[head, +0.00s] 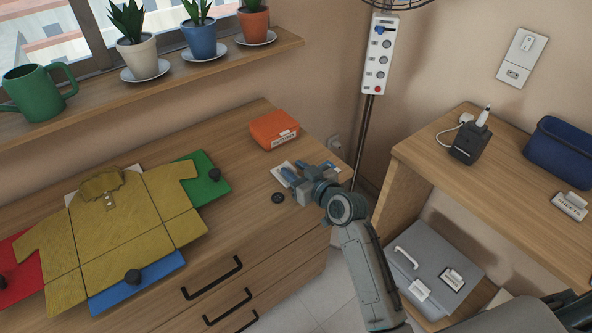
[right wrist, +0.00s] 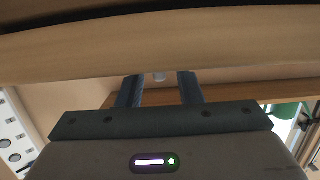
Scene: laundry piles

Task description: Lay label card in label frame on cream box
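My right gripper (head: 286,175) is above the right end of the dresser top, its two blue fingers pointing toward the window wall. In the right wrist view its fingers (right wrist: 159,90) stand apart with nothing gripped between them. A pale flat piece (head: 279,178) shows partly under the fingers; I cannot tell whether it is a card. A white lettered piece (head: 570,205) rests on the right cabinet. No cream box can be made out with certainty. A grey box (head: 432,255) with a white handle stands in the cabinet, with a dark-framed label (head: 453,279) and a white piece (head: 420,290). My left gripper is not in view.
An orange box (head: 272,129) with a lettered label stands behind my gripper. A mustard shirt (head: 105,235) covers the dresser's left, over coloured boards. A fan stand (head: 363,140) rises right of the dresser. A blue case (head: 562,150) sits on the cabinet.

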